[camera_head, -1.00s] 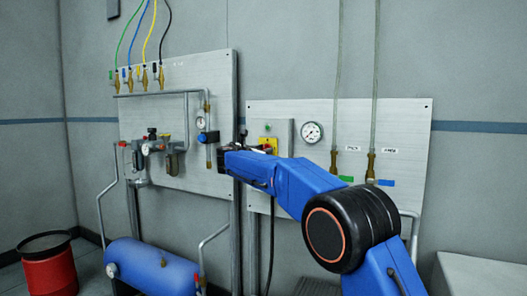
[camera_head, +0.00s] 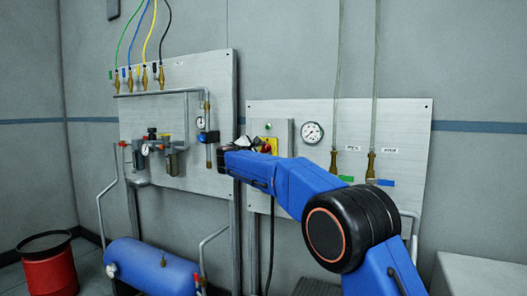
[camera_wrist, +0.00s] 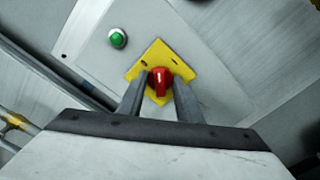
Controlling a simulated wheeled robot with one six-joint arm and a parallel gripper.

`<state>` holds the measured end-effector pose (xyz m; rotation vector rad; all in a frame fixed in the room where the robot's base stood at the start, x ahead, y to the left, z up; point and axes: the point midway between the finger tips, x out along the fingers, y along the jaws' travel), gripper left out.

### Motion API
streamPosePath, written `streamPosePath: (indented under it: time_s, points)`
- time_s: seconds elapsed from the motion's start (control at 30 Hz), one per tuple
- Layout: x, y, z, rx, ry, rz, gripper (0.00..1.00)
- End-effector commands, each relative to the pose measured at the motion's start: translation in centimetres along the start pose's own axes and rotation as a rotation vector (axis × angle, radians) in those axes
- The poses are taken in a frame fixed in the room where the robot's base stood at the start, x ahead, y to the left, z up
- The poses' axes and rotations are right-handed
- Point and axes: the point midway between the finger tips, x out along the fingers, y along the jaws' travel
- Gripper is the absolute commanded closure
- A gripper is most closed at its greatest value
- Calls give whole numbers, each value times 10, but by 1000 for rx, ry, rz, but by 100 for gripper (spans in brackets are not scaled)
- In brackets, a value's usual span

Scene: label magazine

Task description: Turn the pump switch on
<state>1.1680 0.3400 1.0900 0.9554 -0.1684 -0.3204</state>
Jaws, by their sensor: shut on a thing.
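The pump switch is a red rotary knob (camera_wrist: 159,80) on a yellow plate (camera_wrist: 163,56), which also shows in the head view (camera_head: 272,144). My gripper (camera_wrist: 159,98) has one finger on each side of the knob and is shut on it. In the wrist view the knob's grip runs nearly straight up and down, while the yellow plate is tilted. A green round button or lamp (camera_wrist: 118,38) sits beside the plate on the same grey box. In the head view my wrist and arm hide part of the switch.
A round gauge (camera_head: 312,132) is right of the switch box, with two hoses on brass fittings (camera_head: 371,165) farther right. A left panel (camera_head: 215,75) carries pipes and valves. A blue tank (camera_head: 150,268) and red bin (camera_head: 49,263) stand below.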

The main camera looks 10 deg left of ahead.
Motion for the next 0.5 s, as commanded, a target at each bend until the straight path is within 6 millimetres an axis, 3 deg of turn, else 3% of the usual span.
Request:
streamPosePath:
  time_s: [0.5]
  points:
    - [0,-1,-1,482,0,-2,90]
